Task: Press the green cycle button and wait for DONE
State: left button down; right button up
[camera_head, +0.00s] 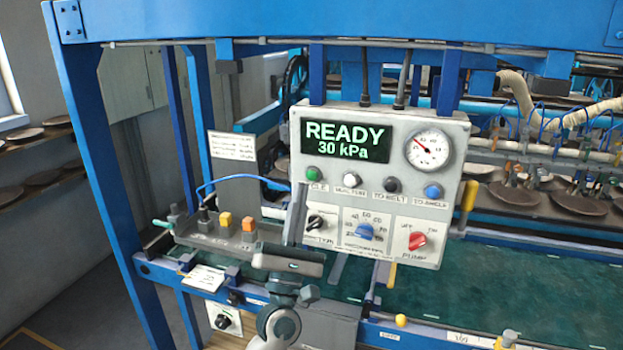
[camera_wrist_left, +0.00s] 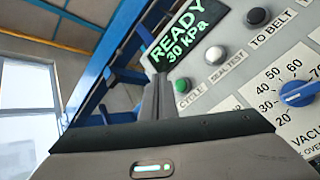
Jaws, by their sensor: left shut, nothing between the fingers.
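The green cycle button (camera_head: 313,174) is at the left of a button row on a grey control panel (camera_head: 462,150). It also shows in the left wrist view (camera_wrist_left: 183,86), labelled CYCLE. The green-lit display (camera_head: 347,141) above it reads READY, 30 kPa. My left gripper (camera_head: 302,190) is shut and empty, its fingers pointing up at the panel's left edge, just below the button. In the left wrist view its fingertips (camera_wrist_left: 158,78) appear left of the button, with a small gap in the picture. Contact cannot be seen. My right gripper is not in view.
White, black and blue buttons sit right of the green one. Below are a black knob (camera_head: 316,223), a blue dial (camera_head: 366,232) and a red switch (camera_head: 417,240). A gauge (camera_head: 428,149) is at upper right.

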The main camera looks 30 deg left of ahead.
aim_at(313, 175)
pick_arm(q)
jog(key=shift+w+a+b, duration=0.2)
jog(key=shift+w, duration=0.65)
jog(key=shift+w+a+b, duration=0.15)
jog(key=shift+w+a, duration=0.05)
jog(key=shift+w, duration=0.6)
dwell(0.4)
jog(key=shift+w, duration=0.2)
dwell(0.4)
jog(key=shift+w+a, duration=0.1)
jog(key=shift+w, duration=0.15)
jog(key=shift+w+a+b, duration=0.1)
jog(key=shift+w+b, duration=0.2)
jog(key=shift+w, duration=0.1)
dwell(0.9)
jog(key=shift+s, duration=0.2)
jog(key=shift+s+d, duration=0.2)
jog(key=shift+s, duration=0.45)
dwell(0.4)
